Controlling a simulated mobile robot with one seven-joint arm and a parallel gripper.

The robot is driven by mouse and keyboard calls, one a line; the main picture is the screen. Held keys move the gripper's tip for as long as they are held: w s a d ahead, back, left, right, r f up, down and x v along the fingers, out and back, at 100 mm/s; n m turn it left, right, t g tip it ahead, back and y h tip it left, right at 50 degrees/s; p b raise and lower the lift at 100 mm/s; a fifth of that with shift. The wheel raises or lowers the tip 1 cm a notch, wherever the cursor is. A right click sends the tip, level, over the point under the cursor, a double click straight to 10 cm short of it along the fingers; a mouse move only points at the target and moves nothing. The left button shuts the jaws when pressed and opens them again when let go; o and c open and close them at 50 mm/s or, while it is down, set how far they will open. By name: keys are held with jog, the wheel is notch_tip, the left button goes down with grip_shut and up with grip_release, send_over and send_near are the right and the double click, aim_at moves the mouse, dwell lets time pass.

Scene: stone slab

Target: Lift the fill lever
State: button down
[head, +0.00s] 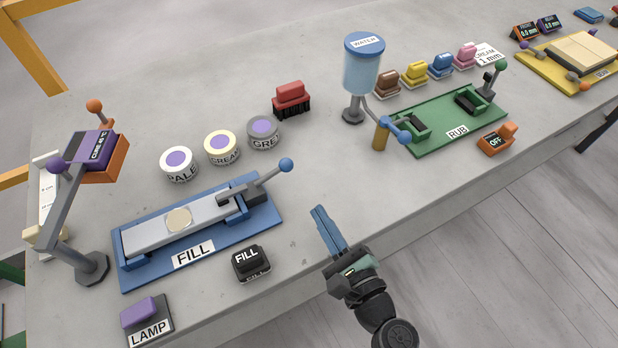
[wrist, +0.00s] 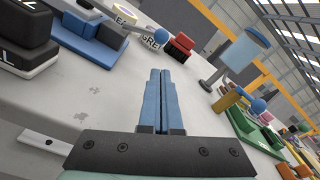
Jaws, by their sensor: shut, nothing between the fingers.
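The fill lever (head: 262,179) is a grey bar with a blue ball knob (head: 286,165), at the right end of the blue fill station (head: 135,279) labelled FILL. The lever slants up to the right. My gripper (head: 320,212) is over the slab's front edge, to the right of and nearer than the knob, apart from it. Its two blue fingers are together with nothing between them, as the wrist view also shows (wrist: 161,75). In the wrist view a blue ball (wrist: 161,36) shows beyond the fingertips.
A black FILL switch (head: 251,262) stands left of my gripper. Several labelled pots, such as the GREY one (head: 263,132), and a red brush (head: 291,98) stand behind. The water dispenser (head: 361,75) and green RUB station (head: 460,120) are to the right. Bare slab surrounds the knob.

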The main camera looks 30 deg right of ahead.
aim_at(292, 166)
jog(key=w, duration=0.9)
jog(key=shift+w+f+p, duration=0.25)
jog(key=shift+w+p, duration=0.05)
jog(key=shift+r+n, duration=0.6)
jog(key=shift+n, duration=0.2)
jog(key=shift+a+r+n+b, duration=0.3)
jog(key=shift+r+n+b, duration=0.3)
jog(key=shift+r+n, duration=0.45)
jog(key=r+n, duration=0.1)
jog(key=n, duration=0.1)
jog(key=a+n+b, duration=0.1)
jog(key=n, duration=0.1)
jog(key=shift+a+r+t+h, duration=0.15)
jog(key=shift+r+t+h, duration=0.15)
jog(key=shift+r, duration=0.05)
jog(key=shift+s+a+r+n+b, duration=0.1)
jog(key=shift+a+r+n+b, duration=0.5)
jog(key=shift+n, duration=0.65)
jog(key=shift+a+r+n+b, duration=0.3)
jog(key=shift+a+n, duration=0.55)
jog(key=shift+n, duration=0.4)
jog(key=shift+s+a+r+n+b, duration=0.1)
jog(key=shift+a+r+n+b, duration=0.4)
jog(key=shift+n, duration=0.75)
jog(key=shift+a+r, duration=0.1)
jog(key=shift+a, duration=0.2)
